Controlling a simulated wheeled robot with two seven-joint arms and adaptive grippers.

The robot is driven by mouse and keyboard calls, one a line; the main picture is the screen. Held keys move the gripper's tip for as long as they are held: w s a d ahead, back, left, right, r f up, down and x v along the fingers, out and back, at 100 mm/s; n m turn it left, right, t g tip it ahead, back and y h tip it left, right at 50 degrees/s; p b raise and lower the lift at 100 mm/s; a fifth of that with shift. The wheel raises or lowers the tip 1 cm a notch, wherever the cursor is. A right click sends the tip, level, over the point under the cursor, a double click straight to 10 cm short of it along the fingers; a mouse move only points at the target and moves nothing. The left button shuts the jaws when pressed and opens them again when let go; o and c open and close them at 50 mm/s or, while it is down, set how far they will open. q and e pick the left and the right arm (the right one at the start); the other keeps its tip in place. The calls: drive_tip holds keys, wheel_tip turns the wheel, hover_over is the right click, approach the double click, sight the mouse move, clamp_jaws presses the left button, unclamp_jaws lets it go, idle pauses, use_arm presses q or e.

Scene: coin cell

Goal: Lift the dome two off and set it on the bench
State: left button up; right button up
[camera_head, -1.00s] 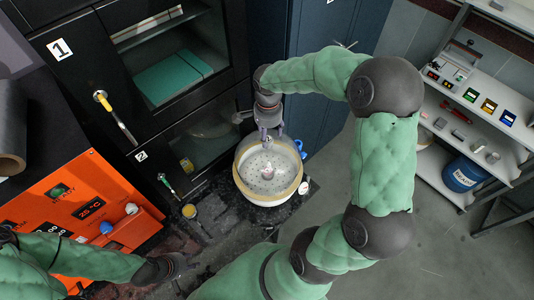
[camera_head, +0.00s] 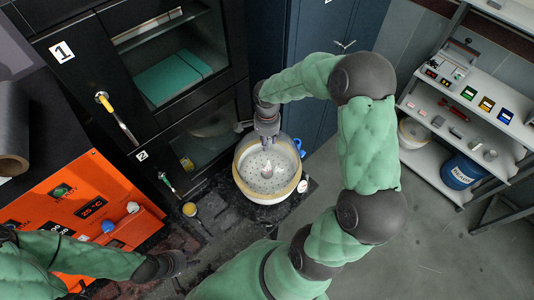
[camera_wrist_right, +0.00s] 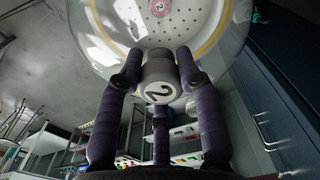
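Dome two (camera_head: 283,152) is a clear glass dome over a pale round base with a tan rim and a perforated plate. In the head view it appears seated on that base. Its dark knob with a white "2" label (camera_wrist_right: 160,92) shows in the right wrist view. My right gripper (camera_head: 267,137) is at the dome's top; in the right wrist view its purple fingers (camera_wrist_right: 160,65) close in around the knob and appear to touch its sides. My left gripper (camera_head: 180,262) is low at the left, away from the dome; its finger opening is unclear.
A dark bench (camera_head: 262,212) carries the base, with a small gauge (camera_head: 303,186) at its right. A black cabinet (camera_head: 90,75) and an orange control unit (camera_head: 85,200) stand left. Shelves (camera_head: 475,125) with small items and a blue drum (camera_head: 462,172) are at right.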

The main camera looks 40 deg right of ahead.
clamp_jaws()
drive_tip(key=shift+r, duration=0.15)
drive_tip(key=shift+w+r, duration=0.1)
drive_tip(key=shift+r, duration=0.2)
drive_tip(key=s+a+r+b, duration=0.2)
drive_tip(key=s+a+r, duration=0.4)
drive_tip(key=s+r, duration=0.6)
drive_tip(key=shift+s+b, duration=0.3)
drive_tip(key=shift+s, duration=0.1)
